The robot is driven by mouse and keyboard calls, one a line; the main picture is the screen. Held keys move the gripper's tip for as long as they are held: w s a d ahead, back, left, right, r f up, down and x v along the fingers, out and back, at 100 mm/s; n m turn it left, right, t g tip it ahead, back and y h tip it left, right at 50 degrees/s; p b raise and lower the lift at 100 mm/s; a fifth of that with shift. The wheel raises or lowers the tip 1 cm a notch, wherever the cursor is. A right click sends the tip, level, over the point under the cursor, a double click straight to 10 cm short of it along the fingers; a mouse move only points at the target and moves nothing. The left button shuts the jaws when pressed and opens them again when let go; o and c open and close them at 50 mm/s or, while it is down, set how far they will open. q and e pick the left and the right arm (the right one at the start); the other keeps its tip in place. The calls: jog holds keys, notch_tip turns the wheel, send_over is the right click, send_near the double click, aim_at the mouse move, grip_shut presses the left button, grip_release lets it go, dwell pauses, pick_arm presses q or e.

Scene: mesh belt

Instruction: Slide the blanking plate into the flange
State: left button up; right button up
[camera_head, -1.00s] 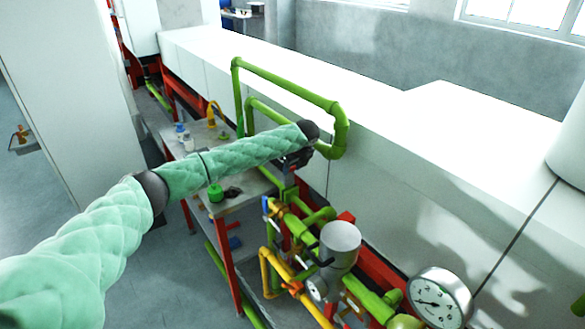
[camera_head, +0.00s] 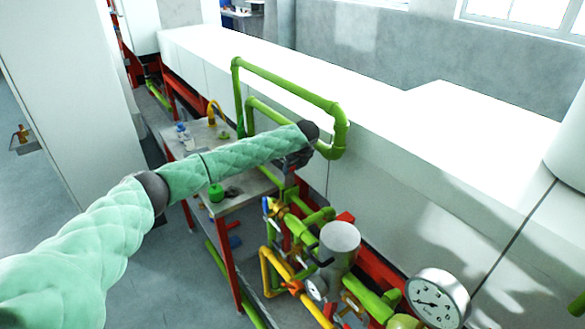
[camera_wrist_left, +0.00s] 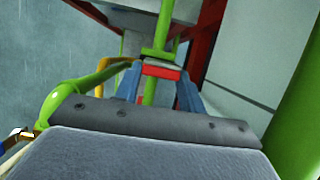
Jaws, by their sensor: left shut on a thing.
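My left gripper (camera_wrist_left: 160,70) shows in the left wrist view as two blue fingers, shut on a small red piece, which I take to be the blanking plate (camera_wrist_left: 161,73). Just beyond it is a pale grey edge on a green vertical pipe, likely the flange (camera_wrist_left: 163,61). The plate looks close to it, but I cannot tell whether they touch. In the head view the left wrist (camera_head: 297,158) is by the green pipework, and the arm hides the fingers, plate and flange. My right gripper is out of view.
A grey work table (camera_head: 250,187) with small items stands below my arm. A green pipe loop (camera_head: 290,82) rises beside the long white housing (camera_head: 380,110). Valves, a yellow pipe (camera_head: 268,270) and a round gauge (camera_head: 438,299) crowd the lower right.

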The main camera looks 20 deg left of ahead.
pick_arm(q)
jog(key=shift+r+p, duration=0.1)
jog(key=shift+p, duration=0.35)
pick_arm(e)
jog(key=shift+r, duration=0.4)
pick_arm(q)
jog(key=shift+f+b, duration=0.6)
jog(key=shift+f, duration=2.8)
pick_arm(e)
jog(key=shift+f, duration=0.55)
pick_arm(q)
jog(key=o, duration=1.2)
jog(key=shift+c, duration=0.2)
jog(key=shift+d+r, duration=0.1)
jog(key=b, duration=0.4)
send_near(293, 181)
jog(key=shift+s, duration=0.8)
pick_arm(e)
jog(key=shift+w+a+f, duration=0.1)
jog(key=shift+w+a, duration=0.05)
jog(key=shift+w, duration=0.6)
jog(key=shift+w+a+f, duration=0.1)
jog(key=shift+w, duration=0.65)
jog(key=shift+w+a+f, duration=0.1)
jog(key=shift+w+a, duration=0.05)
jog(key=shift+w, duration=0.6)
